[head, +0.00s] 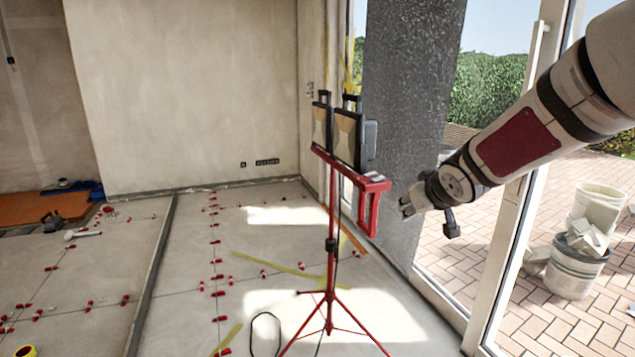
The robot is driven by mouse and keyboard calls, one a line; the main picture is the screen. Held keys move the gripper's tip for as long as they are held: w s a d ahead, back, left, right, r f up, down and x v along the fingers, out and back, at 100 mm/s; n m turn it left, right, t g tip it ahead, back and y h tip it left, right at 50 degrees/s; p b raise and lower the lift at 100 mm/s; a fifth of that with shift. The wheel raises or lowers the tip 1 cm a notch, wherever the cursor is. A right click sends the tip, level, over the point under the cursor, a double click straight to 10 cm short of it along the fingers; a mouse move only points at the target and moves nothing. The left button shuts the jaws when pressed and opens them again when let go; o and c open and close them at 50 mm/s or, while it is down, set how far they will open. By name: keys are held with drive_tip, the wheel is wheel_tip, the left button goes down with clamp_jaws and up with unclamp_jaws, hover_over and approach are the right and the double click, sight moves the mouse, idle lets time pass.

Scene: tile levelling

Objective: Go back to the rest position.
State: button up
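My gripper (407,208) shows in the head view at the end of my arm, which reaches in from the upper right. It is in the air, to the right of the red work-light stand (331,265), and points left. Its fingers are small in the picture, and I cannot tell whether they are open or shut. I see nothing clearly held in it. The tiled floor (190,285) lies below, with several red levelling clips (219,293) along the joints.
The red tripod carries two work lights (348,138) close to my gripper. A grey pillar (408,110) and a glass door frame (515,230) stand at the right. Outside are buckets (576,268) of rubble. A mallet (82,234) lies at the left.

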drive_tip(key=s+r+m+g+h+p, duration=0.15)
drive_tip(key=s+r, duration=0.25)
drive_tip(key=s, duration=0.7)
drive_tip(key=s+r+m+g+h+p, duration=0.1)
drive_tip(key=s+r+g+p, duration=0.15)
drive_tip(key=s, duration=0.95)
drive_tip(key=s+a+g+y+p, duration=0.2)
drive_tip(key=s+a, duration=0.2)
drive_tip(key=s, duration=1.6)
drive_tip(key=shift+y, duration=0.35)
drive_tip(key=shift+a, duration=0.1)
